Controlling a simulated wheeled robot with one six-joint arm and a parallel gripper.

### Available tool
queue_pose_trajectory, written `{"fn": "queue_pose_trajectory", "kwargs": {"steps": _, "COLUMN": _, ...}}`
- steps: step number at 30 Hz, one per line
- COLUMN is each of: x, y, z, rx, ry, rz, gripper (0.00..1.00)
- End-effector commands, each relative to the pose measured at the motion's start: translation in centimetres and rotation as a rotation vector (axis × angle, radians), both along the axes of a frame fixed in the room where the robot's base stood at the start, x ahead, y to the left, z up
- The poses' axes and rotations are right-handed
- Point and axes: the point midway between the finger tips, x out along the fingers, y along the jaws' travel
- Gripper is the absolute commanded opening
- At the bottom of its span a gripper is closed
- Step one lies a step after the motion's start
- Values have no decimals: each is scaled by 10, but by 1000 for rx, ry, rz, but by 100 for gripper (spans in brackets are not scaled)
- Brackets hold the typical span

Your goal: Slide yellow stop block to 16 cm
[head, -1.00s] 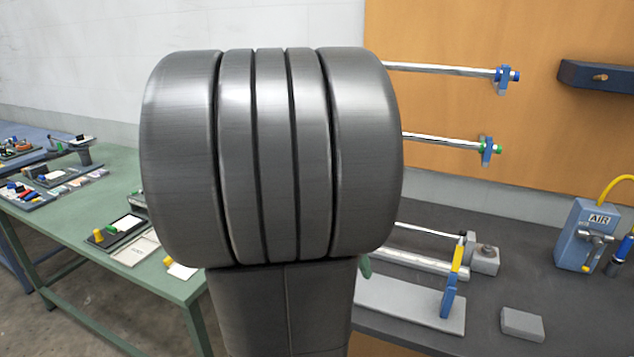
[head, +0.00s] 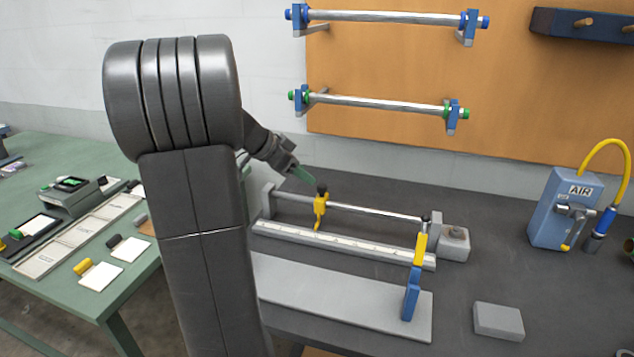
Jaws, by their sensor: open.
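The yellow stop block (head: 320,207), with a black knob on top, sits on a thin steel rod (head: 375,211) near its left end. A pale scale bar (head: 340,243) with small marks runs in front of the rod; its figures are too small to read. My gripper (head: 304,174) has green fingertips. In the picture it is just above and left of the block's knob. It looks empty, and I cannot tell whether it touches the block. The fingers overlap from this side, and my arm covers the area left of the rig.
A blue post with a yellow upper part (head: 420,249) stands at the rig's right front, by the grey plate (head: 340,293). A grey block (head: 498,321) and a blue AIR unit (head: 566,208) are to the right. Two rollers hang on the orange board (head: 400,60) behind. A green table (head: 60,165) is at left.

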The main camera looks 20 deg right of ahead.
Motion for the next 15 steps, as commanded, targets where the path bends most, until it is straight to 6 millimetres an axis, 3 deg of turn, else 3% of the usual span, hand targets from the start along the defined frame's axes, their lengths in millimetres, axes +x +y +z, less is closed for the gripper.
{"fn": "queue_pose_trajectory", "kwargs": {"steps": 6, "x": 3, "y": -30, "z": -30, "rx": 1, "ry": 4, "rz": -1, "gripper": 47}}
{"fn": "queue_pose_trajectory", "kwargs": {"steps": 15, "x": 6, "y": -47, "z": -47, "rx": 1, "ry": 1, "rz": 2, "gripper": 47}}
